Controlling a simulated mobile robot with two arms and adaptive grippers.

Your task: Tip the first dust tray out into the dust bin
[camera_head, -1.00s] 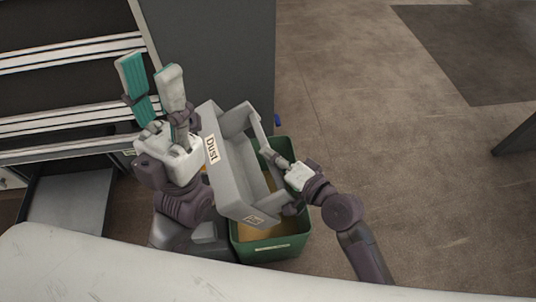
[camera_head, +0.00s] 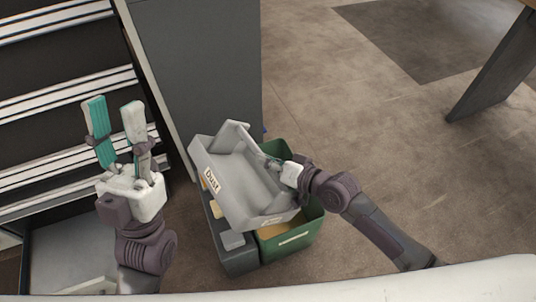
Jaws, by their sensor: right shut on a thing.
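The grey dust tray (camera_head: 240,186), with a "Dust" label on its front wall, is in the middle of the head view. It is tilted and its inside faces up towards me; I see no dust heap in it. My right gripper (camera_head: 274,166) is shut on the tray's right-hand side and holds it above the green dust bin (camera_head: 300,232). The bin stands on the floor, partly hidden by the tray, with brownish-yellow material inside. My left gripper (camera_head: 118,130) is open and empty, fingers up, left of the tray.
A cabinet with white-edged slots (camera_head: 50,105) fills the left, with a dark grey side panel (camera_head: 200,70). A dark grey box (camera_head: 236,257) stands against the bin's left side. A dark post (camera_head: 490,75) is at the upper right. The floor between is clear.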

